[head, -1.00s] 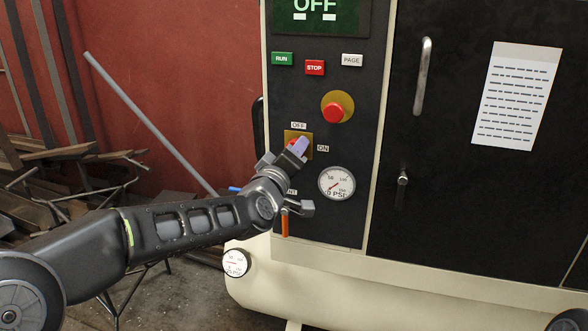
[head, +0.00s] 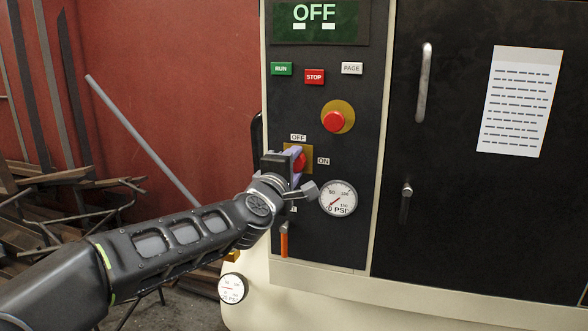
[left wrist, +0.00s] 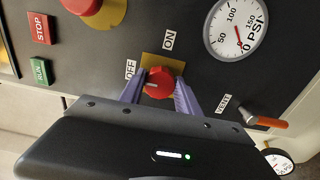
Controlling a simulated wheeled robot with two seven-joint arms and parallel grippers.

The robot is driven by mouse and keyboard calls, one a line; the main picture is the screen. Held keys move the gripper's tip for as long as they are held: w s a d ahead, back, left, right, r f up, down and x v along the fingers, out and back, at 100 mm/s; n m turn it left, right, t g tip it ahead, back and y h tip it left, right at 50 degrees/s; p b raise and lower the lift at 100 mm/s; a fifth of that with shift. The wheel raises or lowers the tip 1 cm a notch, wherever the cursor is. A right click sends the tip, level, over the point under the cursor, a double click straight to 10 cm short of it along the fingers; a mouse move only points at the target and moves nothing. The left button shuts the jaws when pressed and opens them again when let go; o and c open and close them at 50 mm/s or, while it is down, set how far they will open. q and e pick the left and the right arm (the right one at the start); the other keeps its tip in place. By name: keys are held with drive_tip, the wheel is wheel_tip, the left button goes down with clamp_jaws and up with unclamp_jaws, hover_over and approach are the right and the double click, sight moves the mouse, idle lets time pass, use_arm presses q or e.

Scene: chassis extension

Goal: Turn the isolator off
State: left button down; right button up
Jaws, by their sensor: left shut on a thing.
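The isolator is a red rotary knob (head: 300,163) on a yellow plate (head: 291,148), low on the dark control panel. An OFF label (head: 298,137) is above it and an ON label (head: 323,161) is to its right. My left gripper (head: 296,158) is at the knob and covers part of it in the head view. In the left wrist view its purple fingers (left wrist: 160,86) are on either side of the red knob (left wrist: 159,82), shut on it. The knob's exact pointing direction is hard to tell. My right gripper is out of view.
The panel has a screen reading OFF (head: 315,13), a red emergency button (head: 334,121) above the isolator, and a pressure gauge (head: 338,198) below right. An orange-handled vent valve (head: 284,240) hangs below. A cabinet door handle (head: 423,82) is farther right.

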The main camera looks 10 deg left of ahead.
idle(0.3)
use_arm(q)
drive_tip(key=c, duration=0.9)
unclamp_jaws()
drive_tip(key=shift+o, duration=0.2)
drive_tip(key=s, duration=0.7)
drive_tip(key=shift+s+a, duration=0.25)
drive_tip(key=shift+s, duration=0.1)
